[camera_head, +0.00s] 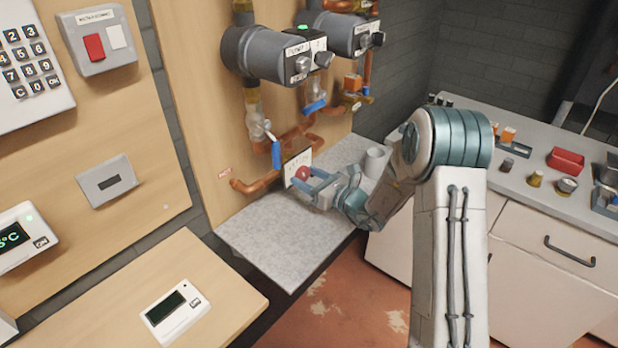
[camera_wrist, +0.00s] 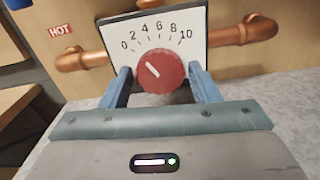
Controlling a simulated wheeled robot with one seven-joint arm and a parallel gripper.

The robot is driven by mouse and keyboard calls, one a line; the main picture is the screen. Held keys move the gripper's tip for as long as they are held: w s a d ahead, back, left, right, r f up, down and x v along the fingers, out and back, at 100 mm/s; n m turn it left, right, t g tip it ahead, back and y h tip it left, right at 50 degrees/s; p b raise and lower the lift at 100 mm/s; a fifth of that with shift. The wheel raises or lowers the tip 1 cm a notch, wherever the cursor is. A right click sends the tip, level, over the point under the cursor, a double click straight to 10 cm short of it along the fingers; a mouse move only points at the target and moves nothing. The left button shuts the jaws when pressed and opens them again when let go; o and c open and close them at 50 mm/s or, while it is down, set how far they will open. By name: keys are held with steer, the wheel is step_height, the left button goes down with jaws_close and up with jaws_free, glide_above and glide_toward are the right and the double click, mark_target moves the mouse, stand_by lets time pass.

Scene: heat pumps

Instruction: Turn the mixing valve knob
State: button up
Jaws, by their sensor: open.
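The mixing valve knob (camera_wrist: 162,72) is round and red, in front of a white dial plate (camera_wrist: 150,32) marked 0 to 10. Its white pointer line slants up and to the left, toward the low numbers. In the head view the knob (camera_head: 303,173) shows small, partly covered by my gripper. My gripper (camera_wrist: 164,76) is open, with one blue finger on each side of the knob. A narrow gap seems to show beside the knob, but I cannot tell whether either finger touches it. My gripper also shows in the head view (camera_head: 308,184).
Copper pipes (camera_wrist: 88,61) run to both sides of the dial, with a HOT label (camera_wrist: 60,31) at left. A speckled grey shelf (camera_head: 275,240) lies below. A grey cup (camera_head: 376,161) stands close to my arm. Pumps (camera_head: 270,52) and blue-handled valves (camera_head: 276,154) sit above.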

steer(key=c, duration=0.7)
steer(key=shift+f+b, duration=0.15)
steer(key=shift+b, duration=0.55)
steer(key=shift+n+b, duration=0.35)
steer(key=shift+n, duration=0.05)
steer(key=o, duration=0.7)
steer(key=b+v, duration=0.1)
steer(key=v, duration=1.3)
steer(key=shift+b, duration=0.3)
